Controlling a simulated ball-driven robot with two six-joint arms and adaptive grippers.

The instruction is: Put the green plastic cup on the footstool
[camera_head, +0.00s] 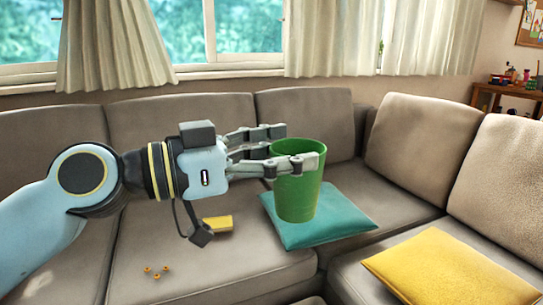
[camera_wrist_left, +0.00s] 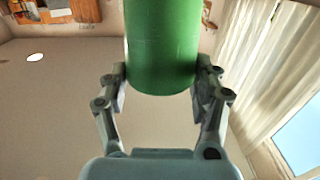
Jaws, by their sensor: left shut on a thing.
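The green plastic cup (camera_head: 297,190) is upright between the fingers of my left gripper (camera_head: 272,150), in the head view. In the left wrist view the cup (camera_wrist_left: 162,45) fills the top middle, with a finger of my left gripper (camera_wrist_left: 160,85) against each side. My left gripper is shut on the cup and holds it in front of the sofa, over the teal cushion in the picture. I cannot tell how high it is above it. I do not make out a footstool in either view. My right gripper is not in view.
A teal cushion (camera_head: 340,228) lies on the grey corner sofa (camera_head: 190,120), and a yellow cushion (camera_head: 450,270) lies at the right. A small yellow block (camera_head: 218,224) and several tiny orange pieces (camera_head: 156,272) lie on the seat. A wooden shelf (camera_head: 505,90) stands at the back right.

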